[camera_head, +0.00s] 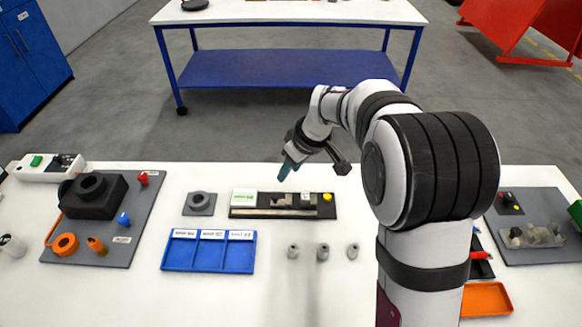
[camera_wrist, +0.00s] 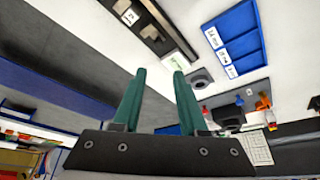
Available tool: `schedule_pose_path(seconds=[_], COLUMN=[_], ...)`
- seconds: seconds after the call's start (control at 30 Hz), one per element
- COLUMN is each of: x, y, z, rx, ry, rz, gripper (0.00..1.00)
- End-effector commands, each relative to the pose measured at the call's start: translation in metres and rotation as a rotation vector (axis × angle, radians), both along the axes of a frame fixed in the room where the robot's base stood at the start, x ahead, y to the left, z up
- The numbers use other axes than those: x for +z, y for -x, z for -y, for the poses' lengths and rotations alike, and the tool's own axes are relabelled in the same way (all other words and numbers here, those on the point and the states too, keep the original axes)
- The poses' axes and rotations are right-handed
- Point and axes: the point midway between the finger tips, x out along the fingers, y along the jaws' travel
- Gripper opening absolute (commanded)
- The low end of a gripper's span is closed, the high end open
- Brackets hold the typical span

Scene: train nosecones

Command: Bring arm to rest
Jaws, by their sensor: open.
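My gripper (camera_head: 287,170) hangs above the far part of the white table, over the black fixture (camera_head: 241,212) with a white label block and a yellow button. Its two green fingers stand apart with nothing between them; in the wrist view the gripper (camera_wrist: 160,72) is open and empty. The wrist is tilted, so the wrist view looks across the table at a slant. My arm rises from the right front of the table and bends over toward the gripper.
A blue three-part tray (camera_head: 208,263) lies front left of the fixture, with three small grey cones (camera_head: 322,252) to its right. A grey ring block (camera_head: 200,202) and a grey board (camera_head: 140,215) with parts stand left. An orange tray (camera_head: 486,299) lies right.

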Motion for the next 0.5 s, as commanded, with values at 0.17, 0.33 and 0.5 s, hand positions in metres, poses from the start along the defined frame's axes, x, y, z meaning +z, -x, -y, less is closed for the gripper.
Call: schedule_pose_path(seconds=[0.17, 0.33, 0.5], x=[0.0033, 0.0030, 0.0072], y=[0.0014, 0.0012, 0.0066], z=[0.0010, 0.0011, 0.0028], rx=[-0.001, -0.001, -0.020], ry=[0.000, 0.000, -0.004], rz=[-0.002, -0.002, -0.010], gripper=[0.42, 0.42, 0.42])
